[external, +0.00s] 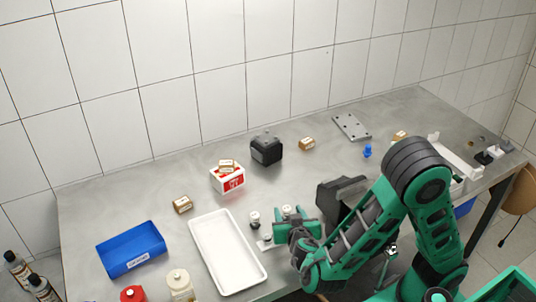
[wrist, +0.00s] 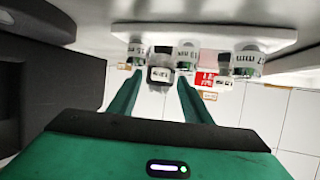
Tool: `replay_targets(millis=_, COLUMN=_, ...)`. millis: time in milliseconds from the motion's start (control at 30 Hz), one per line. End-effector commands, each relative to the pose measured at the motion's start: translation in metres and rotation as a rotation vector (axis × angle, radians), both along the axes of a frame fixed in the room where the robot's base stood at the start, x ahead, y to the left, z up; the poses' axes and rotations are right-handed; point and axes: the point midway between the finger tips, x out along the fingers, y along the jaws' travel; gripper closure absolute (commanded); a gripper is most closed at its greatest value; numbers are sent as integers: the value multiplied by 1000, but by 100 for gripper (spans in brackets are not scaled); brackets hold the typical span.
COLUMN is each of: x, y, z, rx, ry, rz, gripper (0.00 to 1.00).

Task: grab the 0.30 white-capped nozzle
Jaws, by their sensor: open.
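Several white-capped nozzles with printed labels sit on a white holder (wrist: 215,34), seen upside down in the wrist view. A left nozzle (wrist: 137,50), a middle nozzle (wrist: 186,56) and a right nozzle (wrist: 248,61) show there. I cannot tell from the labels which is the 0.30 one. In the external view one nozzle (external: 254,219) stands left of my gripper (external: 293,226) and another cap (external: 286,210) shows just behind it. The gripper also shows in the wrist view (wrist: 159,82), open, fingers apart, with nothing clearly held. The left and middle nozzles appear near its fingertips.
A white tray (external: 247,277) lies left of the holder, with a blue bin (external: 131,249) beyond. A red-and-white box (external: 228,179), a black device (external: 266,148) and small cartons stand behind. A dark screen-like block (external: 339,195) is close right of the gripper.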

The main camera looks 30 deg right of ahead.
Motion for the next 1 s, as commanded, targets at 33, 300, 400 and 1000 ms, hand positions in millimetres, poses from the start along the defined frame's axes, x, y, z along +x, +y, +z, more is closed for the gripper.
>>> replay_targets(millis=33, x=8, y=-3, z=-3, rx=-1, ry=1, rz=-4, gripper=55)
replay_targets(millis=300, x=29, y=-10, z=-12, rx=-1, ry=-1, rz=-2, gripper=55)
replay_targets(millis=400, x=30, y=-10, z=-12, rx=0, ry=0, rz=0, gripper=55)
replay_targets(millis=1000, x=29, y=-10, z=-11, rx=0, ry=0, rz=-1, gripper=100)
